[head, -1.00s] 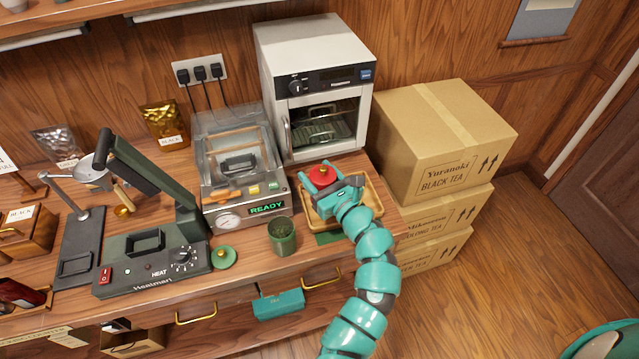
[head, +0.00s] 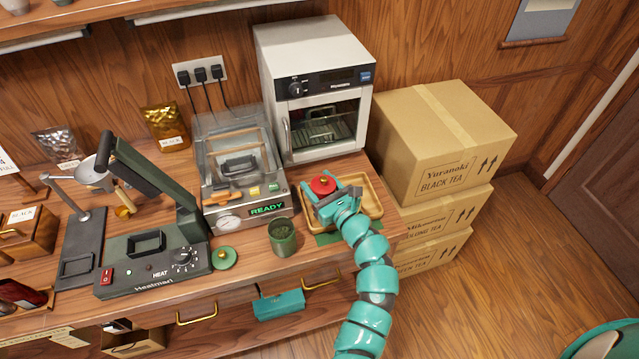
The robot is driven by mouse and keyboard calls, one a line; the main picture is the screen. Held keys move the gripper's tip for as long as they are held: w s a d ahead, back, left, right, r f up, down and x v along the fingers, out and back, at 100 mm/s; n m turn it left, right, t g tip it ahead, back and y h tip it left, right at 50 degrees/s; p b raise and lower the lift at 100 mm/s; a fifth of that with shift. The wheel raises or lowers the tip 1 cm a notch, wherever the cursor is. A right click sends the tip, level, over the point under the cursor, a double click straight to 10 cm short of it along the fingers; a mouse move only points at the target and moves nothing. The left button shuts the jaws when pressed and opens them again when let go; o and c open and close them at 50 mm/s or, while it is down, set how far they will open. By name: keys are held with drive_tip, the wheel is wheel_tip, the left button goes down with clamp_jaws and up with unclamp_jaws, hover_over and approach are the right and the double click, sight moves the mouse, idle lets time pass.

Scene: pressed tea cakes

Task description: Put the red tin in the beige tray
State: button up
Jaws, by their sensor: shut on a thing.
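The red tin (head: 322,185), with a gold knob on top, is between the fingers of my gripper (head: 322,190) in the head view. My gripper is shut on it. The tin looks upright, over the left part of the beige tray (head: 372,197) on the counter's right end. My gripper and wrist hide the tin's lower part and some of the tray. I cannot tell whether the tin touches the tray floor.
A white oven (head: 318,95) stands behind the tray. A green canister (head: 283,238) and a sealing machine (head: 240,175) are to its left, with a heat press (head: 150,262) farther left. Stacked cardboard boxes (head: 440,140) stand to the right.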

drive_tip(key=shift+f, duration=0.2)
drive_tip(key=o, duration=1)
drive_tip(key=shift+r, duration=0.1)
drive_tip(key=shift+r, duration=0.15)
drive_tip(key=b+v, duration=0.2)
drive_tip(key=v, duration=1)
drive_tip(key=shift+b, duration=0.35)
